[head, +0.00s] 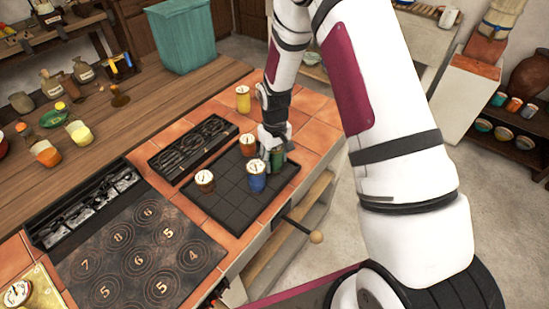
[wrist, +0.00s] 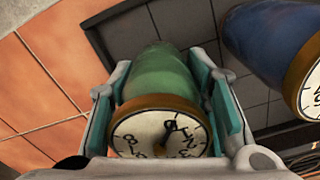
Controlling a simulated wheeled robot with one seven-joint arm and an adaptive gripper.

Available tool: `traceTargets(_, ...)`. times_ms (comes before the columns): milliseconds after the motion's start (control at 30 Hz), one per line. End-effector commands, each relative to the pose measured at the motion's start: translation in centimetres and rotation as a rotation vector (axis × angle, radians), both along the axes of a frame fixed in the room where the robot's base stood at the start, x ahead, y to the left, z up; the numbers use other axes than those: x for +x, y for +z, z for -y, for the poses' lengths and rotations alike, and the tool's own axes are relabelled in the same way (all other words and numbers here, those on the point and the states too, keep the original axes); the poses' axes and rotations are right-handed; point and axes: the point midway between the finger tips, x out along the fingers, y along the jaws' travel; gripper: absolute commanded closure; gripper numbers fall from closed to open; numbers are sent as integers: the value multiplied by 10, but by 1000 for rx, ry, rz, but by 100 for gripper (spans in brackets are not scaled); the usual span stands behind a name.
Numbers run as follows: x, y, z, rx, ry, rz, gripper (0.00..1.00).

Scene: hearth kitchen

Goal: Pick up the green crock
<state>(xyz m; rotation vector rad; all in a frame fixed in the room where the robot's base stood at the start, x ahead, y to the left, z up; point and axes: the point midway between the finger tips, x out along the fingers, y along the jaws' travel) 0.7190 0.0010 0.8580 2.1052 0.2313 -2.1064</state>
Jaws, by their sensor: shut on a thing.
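The green crock (wrist: 162,75) sits between the two teal-padded fingers of my gripper (wrist: 170,100) in the wrist view. Its tan-rimmed lid carries a white dial with black numbers. In the head view, my gripper (head: 274,145) is at the right side of the dark tiled grill plate, shut on the green crock (head: 277,160). The fingers partly cover the crock there. I cannot tell whether its base touches the plate.
A blue crock (head: 256,177) stands close beside the green one, also in the wrist view (wrist: 270,40). A brown crock (head: 204,180) and another crock (head: 247,145) share the dark plate (head: 230,205). A yellow crock (head: 243,98) stands behind on orange tiles. A lever (head: 315,236) juts out in front.

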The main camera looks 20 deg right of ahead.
Motion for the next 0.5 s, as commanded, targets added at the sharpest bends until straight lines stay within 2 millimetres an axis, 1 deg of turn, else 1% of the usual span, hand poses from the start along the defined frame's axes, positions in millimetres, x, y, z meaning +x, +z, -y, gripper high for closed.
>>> traceTargets(167,2,21,0,0,0,5,98)
traceTargets(400,2,66,0,0,-1,6,98)
traceTargets(500,2,81,0,0,-1,5,98)
